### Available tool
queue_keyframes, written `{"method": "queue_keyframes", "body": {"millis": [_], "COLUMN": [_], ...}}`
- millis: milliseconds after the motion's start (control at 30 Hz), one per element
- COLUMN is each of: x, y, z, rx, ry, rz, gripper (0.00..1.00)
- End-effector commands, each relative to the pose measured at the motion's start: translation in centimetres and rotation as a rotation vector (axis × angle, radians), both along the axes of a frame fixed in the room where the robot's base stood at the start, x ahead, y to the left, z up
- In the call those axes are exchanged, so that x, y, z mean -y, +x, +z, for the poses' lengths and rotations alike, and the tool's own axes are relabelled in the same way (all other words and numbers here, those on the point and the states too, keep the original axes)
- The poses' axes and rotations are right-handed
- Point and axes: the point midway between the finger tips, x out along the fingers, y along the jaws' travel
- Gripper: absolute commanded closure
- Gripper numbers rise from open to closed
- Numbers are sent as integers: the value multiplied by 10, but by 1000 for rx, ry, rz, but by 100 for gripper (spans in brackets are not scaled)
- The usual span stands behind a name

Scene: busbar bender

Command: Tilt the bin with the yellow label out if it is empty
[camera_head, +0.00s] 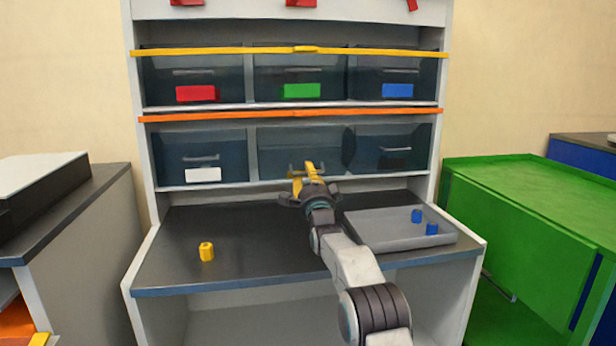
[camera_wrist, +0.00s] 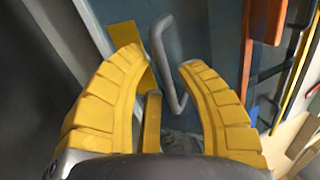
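The bin with the yellow label (camera_head: 280,141) is the middle one of the lower row, see-through blue-grey. In the wrist view its yellow label (camera_wrist: 128,36) shows partly behind a finger, beside the grey bar handle (camera_wrist: 162,45). In the head view my gripper covers the label and handle. My gripper (camera_head: 306,171) is at the bin's front; in the wrist view its yellow fingers (camera_wrist: 160,60) are spread, with the handle between their tips and gaps visible. The bin looks upright. I see no objects through its front, but its floor is hidden.
White-label (camera_head: 203,175) and black-label (camera_head: 394,163) bins flank it. An orange rail (camera_head: 230,117) runs above. On the worktop lie a yellow piece (camera_head: 206,251) and a grey tray (camera_head: 370,238) with two blue pieces (camera_head: 431,229). A green cabinet (camera_head: 520,235) stands right.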

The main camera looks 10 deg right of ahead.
Motion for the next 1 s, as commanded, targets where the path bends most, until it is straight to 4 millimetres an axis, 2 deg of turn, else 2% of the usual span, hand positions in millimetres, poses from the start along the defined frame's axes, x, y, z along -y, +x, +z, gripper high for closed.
{"method": "queue_keyframes", "body": {"millis": [100, 567, 1000], "x": [0, 0, 0], "y": [0, -5, -37], "z": [1, 1, -10], "rx": [2, 3, 2], "ry": [0, 0, 0], "rz": [0, 0, 0], "gripper": [58, 58, 58]}}
